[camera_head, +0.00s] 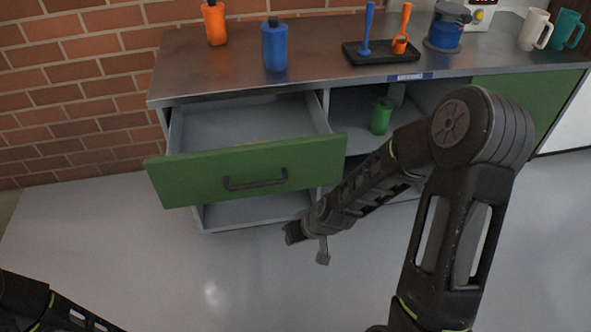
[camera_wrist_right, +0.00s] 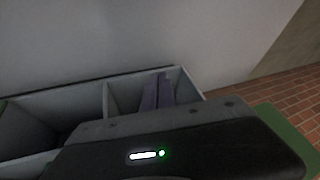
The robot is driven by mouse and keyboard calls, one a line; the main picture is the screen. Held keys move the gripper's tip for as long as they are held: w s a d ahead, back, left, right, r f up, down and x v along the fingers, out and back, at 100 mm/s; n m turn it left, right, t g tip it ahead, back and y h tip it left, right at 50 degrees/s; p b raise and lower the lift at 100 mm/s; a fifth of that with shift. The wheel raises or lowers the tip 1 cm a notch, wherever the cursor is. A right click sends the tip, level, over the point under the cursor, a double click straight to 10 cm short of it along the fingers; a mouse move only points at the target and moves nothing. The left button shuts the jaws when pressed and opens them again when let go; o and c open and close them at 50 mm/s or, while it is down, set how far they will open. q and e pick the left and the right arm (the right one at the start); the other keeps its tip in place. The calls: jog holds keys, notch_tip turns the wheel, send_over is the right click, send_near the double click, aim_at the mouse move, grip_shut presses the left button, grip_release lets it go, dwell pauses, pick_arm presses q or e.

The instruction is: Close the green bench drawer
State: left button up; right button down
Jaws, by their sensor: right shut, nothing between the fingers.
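The green bench drawer (camera_head: 245,170) is pulled well out from the left side of the bench, and its grey inside is open and empty. Its dark bar handle (camera_head: 255,182) faces the front. My right gripper (camera_head: 322,256) is low in front of the bench, just right of the drawer front and apart from it. In the right wrist view its fingers (camera_wrist_right: 158,92) are together with nothing between them, and part of the green drawer front (camera_wrist_right: 285,125) shows at the right edge. My left arm shows only at the bottom left; its gripper is outside the view.
The bench top (camera_head: 330,85) holds an orange bottle (camera_head: 215,23), a blue bottle (camera_head: 274,45), a black tray (camera_head: 382,53) and mugs (camera_head: 534,30). A green container (camera_head: 381,116) stands on the open shelf right of the drawer. The floor (camera_head: 190,270) in front is clear.

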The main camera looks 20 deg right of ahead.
jog(key=w+d+r+n+t, duration=0.2)
jog(key=w+d+r+n, duration=0.1)
jog(key=d+r, duration=0.6)
notch_tip(320, 180, up, 15)
jog(key=s+n, duration=0.2)
jog(key=n, duration=0.9)
jog(key=shift+s+y+b, duration=0.35)
jog(key=shift+y+b, duration=0.05)
jog(key=shift+d+f, duration=0.1)
jog(key=shift+f, duration=0.05)
send_near(295, 168)
notch_tip(295, 168, down, 3)
jog(key=s+a, duration=0.2)
jog(key=w, duration=0.4)
jog(key=shift+d+f, duration=0.15)
jog(key=shift+f, duration=0.15)
jog(key=shift+w+d, duration=0.15)
jog(key=shift+w, duration=0.25)
